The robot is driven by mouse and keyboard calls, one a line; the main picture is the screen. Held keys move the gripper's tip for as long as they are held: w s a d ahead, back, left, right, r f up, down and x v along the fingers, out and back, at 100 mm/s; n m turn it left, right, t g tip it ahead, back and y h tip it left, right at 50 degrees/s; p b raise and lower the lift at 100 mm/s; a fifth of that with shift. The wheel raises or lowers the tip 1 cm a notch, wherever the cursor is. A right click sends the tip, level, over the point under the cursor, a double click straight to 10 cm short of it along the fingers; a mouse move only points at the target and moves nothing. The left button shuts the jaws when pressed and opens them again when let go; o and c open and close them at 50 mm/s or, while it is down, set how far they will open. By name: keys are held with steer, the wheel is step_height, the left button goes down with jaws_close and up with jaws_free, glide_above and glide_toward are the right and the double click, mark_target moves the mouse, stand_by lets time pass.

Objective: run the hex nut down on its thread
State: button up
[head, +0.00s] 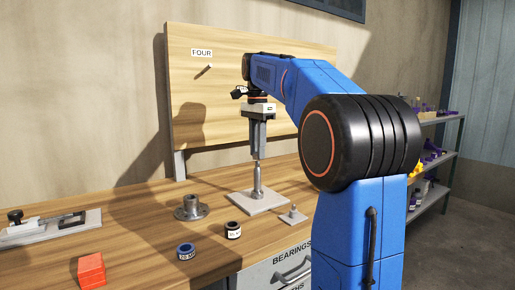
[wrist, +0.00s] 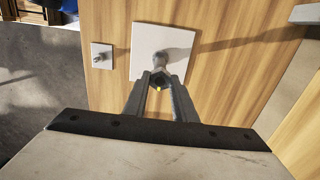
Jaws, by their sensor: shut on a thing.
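A metal post (head: 258,185) stands upright on a pale square plate (head: 240,203) on the workbench. In the wrist view the plate (wrist: 143,38) lies beyond my fingertips, with part of the post (wrist: 160,57) showing. My gripper (head: 257,156) points straight down over the post top. In the wrist view my gripper (wrist: 158,82) has its fingers converged on a small dark piece with a yellowish spot, which I take to be the hex nut (wrist: 158,79). The fingers hide most of it. I cannot tell whether it sits on the thread.
A small plate with a short stud (head: 293,215) lies right of the post. An upright board (head: 215,120) stands behind.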

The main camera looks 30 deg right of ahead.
steer(key=shift+f, duration=1)
steer(key=m, duration=1.6)
steer(key=shift+m, duration=0.4)
steer(key=o, duration=0.8)
steer(key=shift+o, duration=0.5)
